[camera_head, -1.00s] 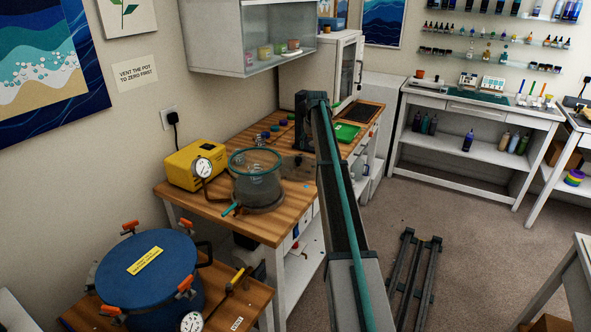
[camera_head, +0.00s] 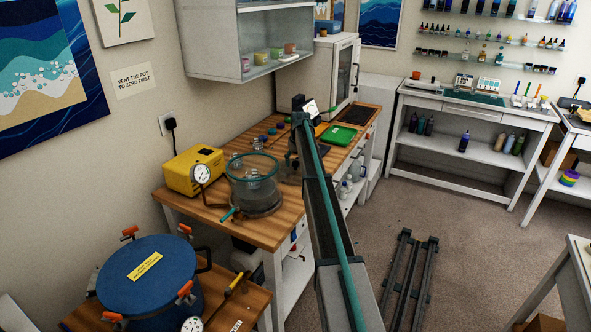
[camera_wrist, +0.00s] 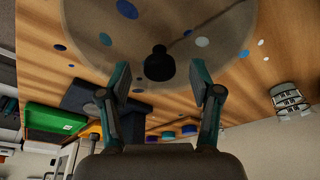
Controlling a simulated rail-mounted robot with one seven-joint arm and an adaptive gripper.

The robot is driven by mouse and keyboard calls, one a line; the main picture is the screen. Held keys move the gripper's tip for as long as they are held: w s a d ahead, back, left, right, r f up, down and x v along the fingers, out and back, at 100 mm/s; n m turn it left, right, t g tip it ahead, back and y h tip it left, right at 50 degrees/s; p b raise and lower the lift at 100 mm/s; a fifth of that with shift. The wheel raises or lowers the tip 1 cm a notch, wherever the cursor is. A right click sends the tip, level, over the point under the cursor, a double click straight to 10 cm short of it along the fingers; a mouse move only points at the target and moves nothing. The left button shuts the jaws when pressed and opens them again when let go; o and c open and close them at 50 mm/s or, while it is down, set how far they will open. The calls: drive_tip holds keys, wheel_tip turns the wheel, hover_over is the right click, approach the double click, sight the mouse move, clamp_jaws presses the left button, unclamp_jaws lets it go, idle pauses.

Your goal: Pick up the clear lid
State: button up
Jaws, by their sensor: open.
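The clear lid (camera_wrist: 215,38) is a wide see-through disc with a black knob (camera_wrist: 159,64) at its middle, lying over the wooden bench top in the wrist view. My gripper (camera_wrist: 160,80) is open, with one teal-padded finger on each side of the knob. Clear gaps show on both sides, so neither finger seems to touch it. In the head view my arm reaches down to the bench just right of the clear pot, and I cannot make out the lid there.
The clear pot (camera_head: 254,188) with a teal rim holds small cups and stands left of my arm. A yellow pump (camera_head: 192,170) with a gauge is behind it. A green tray (camera_head: 338,136) lies farther along the bench. A blue pressure pot (camera_head: 148,278) stands in front.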

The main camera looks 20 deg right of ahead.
drive_tip(key=shift+x, duration=1.15)
drive_tip(key=shift+r, duration=0.1)
clamp_jaws()
